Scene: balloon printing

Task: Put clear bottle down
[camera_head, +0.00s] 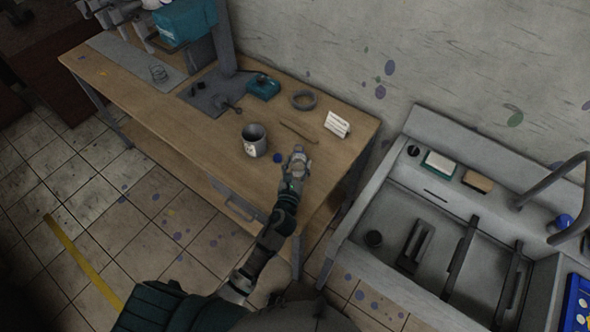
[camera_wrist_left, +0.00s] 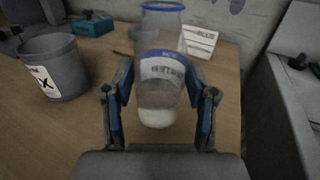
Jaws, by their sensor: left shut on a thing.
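My left gripper (camera_head: 297,162) is over the front right part of the wooden table, right of the grey mug. In the left wrist view my left gripper (camera_wrist_left: 160,103) is shut on the clear bottle (camera_wrist_left: 159,88). The bottle has a blue band, a white label and something white in its bottom. It is hard to make out in the head view, and I cannot tell whether its base touches the table. A clear shape with a blue rim (camera_wrist_left: 162,8) shows behind it; I cannot tell whether it is separate. My right gripper is not in view.
A white sign (camera_head: 337,124), a dark ring (camera_head: 303,100) and a teal box (camera_head: 263,87) are farther back. A grey sink unit (camera_head: 350,250) stands to the right.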

